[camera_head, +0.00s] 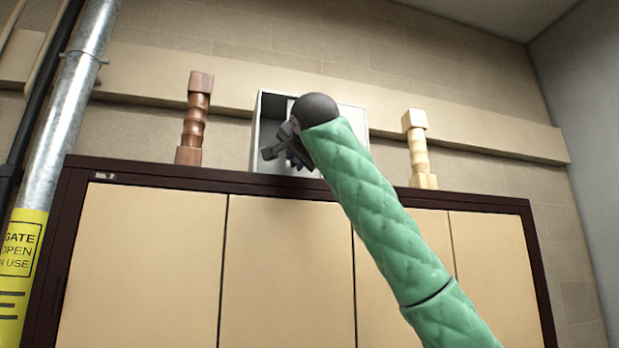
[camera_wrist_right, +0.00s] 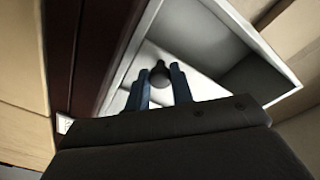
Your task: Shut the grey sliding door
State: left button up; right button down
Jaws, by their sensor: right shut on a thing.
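A light grey box with a pale frame (camera_head: 259,130) stands on top of the cabinet, behind my right gripper. Its pale grey sliding door (camera_head: 352,118) shows right of my wrist; the wrist hides much of the front. In the right wrist view the door (camera_wrist_right: 204,86) covers part of the box, and a shadowed opening (camera_wrist_right: 262,76) shows beside it. My right gripper (camera_head: 294,158) is at the box front. Its blue fingers (camera_wrist_right: 158,78) are shut on a dark round knob (camera_wrist_right: 160,70) at the door. My left gripper is not in view.
The wide cabinet (camera_head: 290,260) has a dark frame and tan doors. A dark wooden post (camera_head: 194,122) stands left of the box and a pale one (camera_head: 418,150) right of it. A metal pipe (camera_head: 78,100) runs at the far left.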

jog(key=a, duration=0.2)
jog(key=s+a+b, duration=0.1)
jog(key=a, duration=0.1)
jog(key=s+a, duration=0.1)
jog(key=a, duration=0.1)
jog(key=shift+s+a+b, duration=0.1)
jog(key=shift+a+b, duration=0.15)
jog(key=shift+b, duration=0.15)
jog(key=shift+s+a, duration=0.1)
jog(key=shift+a, duration=0.15)
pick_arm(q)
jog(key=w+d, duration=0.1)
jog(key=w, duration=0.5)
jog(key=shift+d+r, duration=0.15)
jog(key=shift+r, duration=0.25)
pick_arm(e)
jog(key=shift+d+r, duration=0.1)
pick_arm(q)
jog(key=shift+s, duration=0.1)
pick_arm(e)
jog(key=c, duration=1.5)
grip_release()
jog(key=o, duration=0.3)
jog(key=shift+a, duration=0.25)
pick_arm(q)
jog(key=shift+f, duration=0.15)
pick_arm(e)
jog(key=shift+s+d, duration=0.1)
